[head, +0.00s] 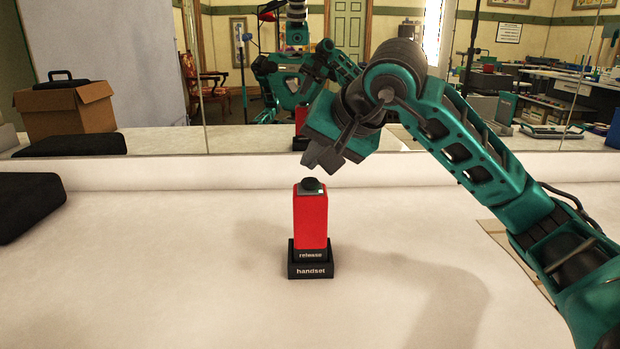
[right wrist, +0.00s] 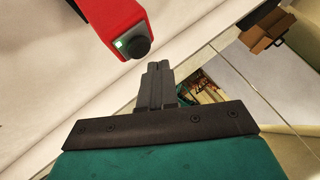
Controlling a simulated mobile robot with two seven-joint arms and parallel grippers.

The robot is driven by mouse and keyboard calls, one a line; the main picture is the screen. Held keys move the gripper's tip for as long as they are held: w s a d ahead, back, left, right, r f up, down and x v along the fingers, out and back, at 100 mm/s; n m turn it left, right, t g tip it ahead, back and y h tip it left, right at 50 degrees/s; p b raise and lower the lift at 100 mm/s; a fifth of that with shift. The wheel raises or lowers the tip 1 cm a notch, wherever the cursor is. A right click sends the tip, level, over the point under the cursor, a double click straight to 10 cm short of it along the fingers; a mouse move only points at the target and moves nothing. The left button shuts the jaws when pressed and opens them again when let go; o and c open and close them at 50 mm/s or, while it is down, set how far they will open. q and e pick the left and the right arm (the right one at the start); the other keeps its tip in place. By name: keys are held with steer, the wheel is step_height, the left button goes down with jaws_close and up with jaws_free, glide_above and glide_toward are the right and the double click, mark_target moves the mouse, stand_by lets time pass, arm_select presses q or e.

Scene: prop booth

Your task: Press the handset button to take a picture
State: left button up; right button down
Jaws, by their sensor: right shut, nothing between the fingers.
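The red handset (head: 310,220) stands upright in a black base marked "handset" (head: 310,262) on the pale table. Its black round button (head: 310,184) is on top, beside a small greenish-white light. My right gripper (head: 322,163) is above the handset and a little to its right, with its fingers shut and empty. In the right wrist view the shut fingers (right wrist: 156,72) lie just below the black button (right wrist: 137,47) in the picture, with a gap visible between them. The handset's red body (right wrist: 108,22) runs off the top edge there. My left gripper is not in view.
A black case (head: 28,203) lies on the table at the left. A mirror (head: 300,130) behind the table reflects my arm, the handset and the room. A cardboard box (head: 68,108) shows at the upper left. The table around the handset is clear.

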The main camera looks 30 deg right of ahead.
mark_target(315, 182)
stand_by(0.8)
steer(key=shift+f, duration=0.1)
steer(key=shift+f+b, duration=0.3)
steer(key=shift+f, duration=0.05)
steer(key=shift+f+b, duration=0.35)
steer(key=shift+f, duration=0.05)
stand_by(0.6)
steer(key=shift+r, duration=0.1)
steer(key=shift+r+p, duration=0.75)
steer(key=shift+r, duration=0.1)
step_height(315, 182, up, 5)
steer(key=p, duration=0.4)
steer(key=shift+p, duration=0.4)
